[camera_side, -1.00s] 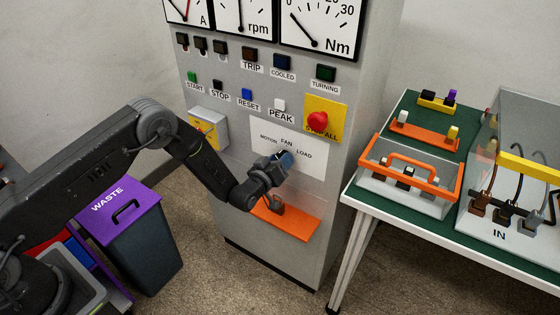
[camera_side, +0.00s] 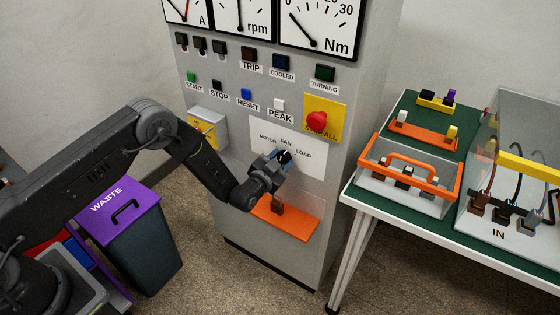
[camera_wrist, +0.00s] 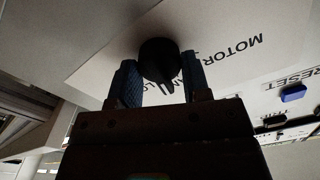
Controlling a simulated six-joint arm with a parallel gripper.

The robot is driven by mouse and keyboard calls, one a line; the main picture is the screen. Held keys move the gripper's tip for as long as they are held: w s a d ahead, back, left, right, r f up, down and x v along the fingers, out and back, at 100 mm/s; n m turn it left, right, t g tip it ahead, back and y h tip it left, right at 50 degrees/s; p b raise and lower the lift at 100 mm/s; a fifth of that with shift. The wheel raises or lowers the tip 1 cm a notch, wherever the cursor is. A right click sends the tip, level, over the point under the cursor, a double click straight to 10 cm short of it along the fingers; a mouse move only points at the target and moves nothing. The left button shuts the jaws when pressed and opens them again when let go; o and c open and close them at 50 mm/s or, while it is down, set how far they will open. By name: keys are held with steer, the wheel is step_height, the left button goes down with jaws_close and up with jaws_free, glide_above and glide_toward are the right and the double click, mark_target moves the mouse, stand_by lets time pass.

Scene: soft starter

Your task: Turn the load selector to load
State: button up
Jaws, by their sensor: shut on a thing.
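The load selector (camera_side: 286,156) is a black knob on a white plate (camera_side: 313,170) on the grey cabinet front. The plate reads MOTOR at left, FAN at top and LOAD at right. My gripper (camera_side: 283,159) is shut on the knob, with a blue finger on each side. In the wrist view the black knob (camera_wrist: 158,52) shows between the blue fingertips of my gripper (camera_wrist: 159,80). Its narrow tip points down in that view, near the FAN and LOAD lettering. The fingers partly hide those labels, so the exact setting is unclear.
An orange shelf (camera_side: 286,222) juts out below the selector. A red STOP ALL button (camera_side: 317,121) on a yellow plate is above right, and a grey box (camera_side: 208,128) is at left. A table (camera_side: 352,194) with equipment stands at right.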

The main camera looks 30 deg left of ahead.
steer(key=m, duration=0.4)
steer(key=shift+m, duration=0.4)
steer(key=shift+d+m, duration=0.1)
steer(key=shift+m, duration=2.4)
steer(key=o, duration=0.9)
steer(key=shift+f, duration=0.1)
steer(key=shift+s, duration=0.1)
steer(key=s, duration=1.3)
steer(key=shift+s, duration=0.25)
